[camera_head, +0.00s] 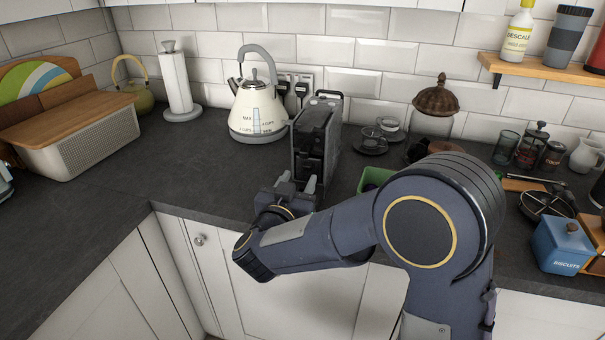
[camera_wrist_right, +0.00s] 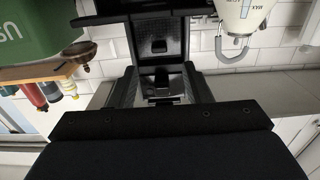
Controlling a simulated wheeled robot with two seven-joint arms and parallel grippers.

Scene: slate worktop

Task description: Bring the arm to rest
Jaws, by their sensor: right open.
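My right arm comes in from the lower right in the head view. Its gripper (camera_head: 296,184) is in front of the black coffee machine (camera_head: 318,128), near the worktop's front edge. In the right wrist view, which looks upside down, the two fingers (camera_wrist_right: 162,90) stand apart with the machine's dark front (camera_wrist_right: 160,45) beyond them. I see nothing held between them. I cannot tell whether the fingers touch the machine. My left gripper is not in view.
A cream kettle (camera_head: 256,108) stands left of the machine. Glass cups (camera_head: 372,140) and a green container (camera_head: 374,178) are to its right. A blue biscuit tin (camera_head: 562,245) is at the far right. The worktop (camera_head: 130,185) at front left is clear.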

